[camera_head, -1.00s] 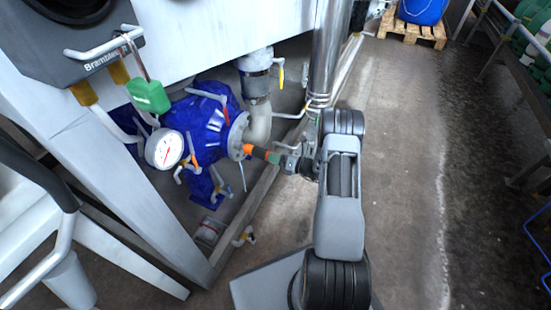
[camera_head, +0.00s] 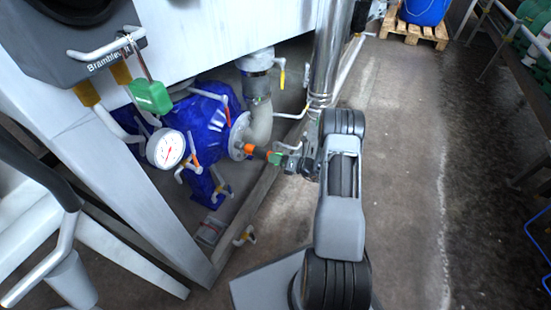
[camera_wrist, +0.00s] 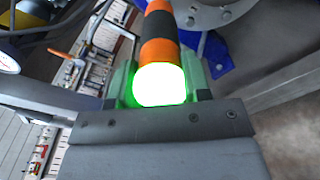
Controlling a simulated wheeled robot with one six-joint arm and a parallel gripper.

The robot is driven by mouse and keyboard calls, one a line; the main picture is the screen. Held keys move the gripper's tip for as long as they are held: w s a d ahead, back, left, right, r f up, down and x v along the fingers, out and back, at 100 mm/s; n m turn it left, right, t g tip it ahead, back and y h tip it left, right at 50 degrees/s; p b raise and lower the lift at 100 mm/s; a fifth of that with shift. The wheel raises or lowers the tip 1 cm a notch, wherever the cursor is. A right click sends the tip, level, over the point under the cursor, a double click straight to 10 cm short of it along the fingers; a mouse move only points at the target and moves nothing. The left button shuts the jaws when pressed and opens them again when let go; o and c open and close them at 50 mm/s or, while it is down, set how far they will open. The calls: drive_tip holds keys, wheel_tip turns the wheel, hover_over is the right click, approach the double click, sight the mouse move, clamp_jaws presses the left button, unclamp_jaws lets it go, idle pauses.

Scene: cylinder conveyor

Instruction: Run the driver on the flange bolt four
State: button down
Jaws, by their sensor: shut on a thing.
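My gripper (camera_head: 282,160) is at the end of my grey arm, beside the flange on the blue pump body. In the wrist view my gripper (camera_wrist: 160,92) is shut on the driver (camera_wrist: 159,38), which has an orange and black striped body and a brightly glowing green-white end. The driver (camera_head: 257,151) points left at the round grey flange (camera_head: 238,137) in the head view. Its tip is at or very near the flange's lower rim; contact cannot be told. The wrist view shows part of the flange (camera_wrist: 215,12) at the top. Which bolt is number four cannot be told.
A blue pump (camera_head: 202,122) sits under a white machine. A steel pipe (camera_head: 328,55) stands close to my arm.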

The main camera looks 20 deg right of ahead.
drive_tip(key=shift+p+v, duration=0.3)
drive_tip(key=shift+v, duration=1.45)
drive_tip(key=shift+d, duration=0.1)
